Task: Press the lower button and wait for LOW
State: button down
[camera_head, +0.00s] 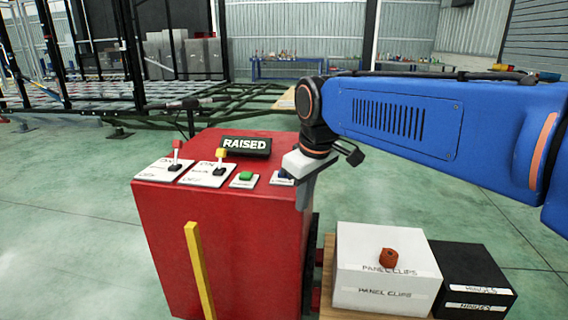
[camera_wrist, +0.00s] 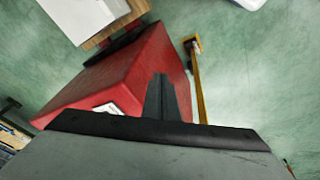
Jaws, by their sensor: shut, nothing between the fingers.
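A red control box (camera_head: 220,245) stands in the middle of the head view, with a sign (camera_head: 246,146) reading RAISED. A green button (camera_head: 245,176) sits on a white plate on its top. Beside it is another plate (camera_head: 279,180) with a small blue part, partly hidden by my gripper. I cannot read which one is the lower button. My gripper (camera_head: 303,203) points down at the box's right edge, shut and empty. In the wrist view its closed fingers (camera_wrist: 160,80) show against the red box (camera_wrist: 105,75). I cannot tell whether they touch it.
A white panel clips box (camera_head: 385,285) and a black hinges box (camera_head: 470,280) stand at right. Green floor lies open at left.

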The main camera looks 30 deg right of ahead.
jog(key=w+d+r+n+g, duration=0.1)
jog(key=w+r, duration=0.3)
jog(key=w, duration=0.4)
jog(key=w+d+r+n+g, duration=0.1)
jog(key=w+d+r+n, duration=0.2)
jog(key=w, duration=0.5)
jog(key=w+d+r+n+g, duration=0.1)
jog(key=w+d+r+n, duration=0.2)
jog(key=w, duration=0.6)
jog(key=shift+d+r, duration=0.15)
jog(key=shift+r, duration=0.7)
notch_tip(320, 180, down, 14)
jog(key=shift+r, duration=0.1)
jog(key=shift+f, duration=0.2)
